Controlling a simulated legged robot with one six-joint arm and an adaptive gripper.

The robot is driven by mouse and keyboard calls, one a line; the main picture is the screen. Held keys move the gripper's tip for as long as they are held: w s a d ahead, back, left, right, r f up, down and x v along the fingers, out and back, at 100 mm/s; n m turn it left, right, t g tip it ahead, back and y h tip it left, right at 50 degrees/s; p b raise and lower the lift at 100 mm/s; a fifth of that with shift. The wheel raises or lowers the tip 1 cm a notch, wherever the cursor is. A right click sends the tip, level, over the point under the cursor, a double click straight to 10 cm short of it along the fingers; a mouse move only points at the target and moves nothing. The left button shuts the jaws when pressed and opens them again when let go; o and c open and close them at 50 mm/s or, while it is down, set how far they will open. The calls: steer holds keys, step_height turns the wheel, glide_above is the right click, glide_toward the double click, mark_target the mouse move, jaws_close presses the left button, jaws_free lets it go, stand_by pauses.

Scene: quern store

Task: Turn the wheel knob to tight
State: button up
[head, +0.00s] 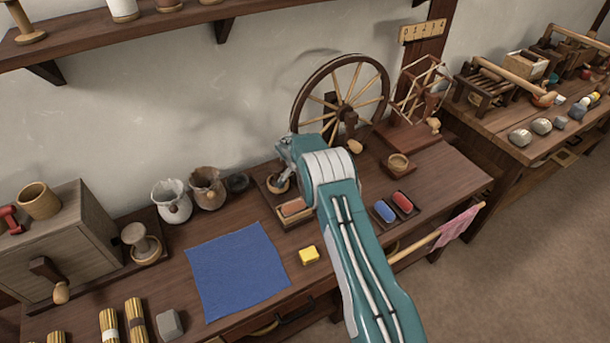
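A spoked wooden wheel (312,82) stands upright at the back of the workbench. A small light wooden knob (355,147) shows low in front of it, just right of my arm. Another small wooden knob (434,125) sits at the right end of the wheel's base. I cannot tell which is the wheel knob, nor read any tight mark. My gripper (285,178) is at the far end of my teal arm, left of the wheel and over a small tray with a round bowl. My arm partly hides it, so its fingers are unclear. It appears apart from both knobs.
A blue cloth (237,268), a yellow block (309,255) and red and blue pieces in a dark tray (393,207) lie on the bench. Pots (172,203) and a wooden box with a crank stand left. A shelf (120,32) overhangs the upper left.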

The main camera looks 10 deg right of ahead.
steer(key=shift+s+a+f, duration=0.1)
steer(key=shift+f, duration=0.1)
steer(key=o, duration=1.2)
steer(key=shift+c, duration=0.2)
steer(key=shift+a+r, duration=0.1)
steer(key=shift+r, duration=0.15)
steer(key=v, duration=1.1)
steer(key=shift+r, duration=0.25)
steer(key=shift+r, duration=0.1)
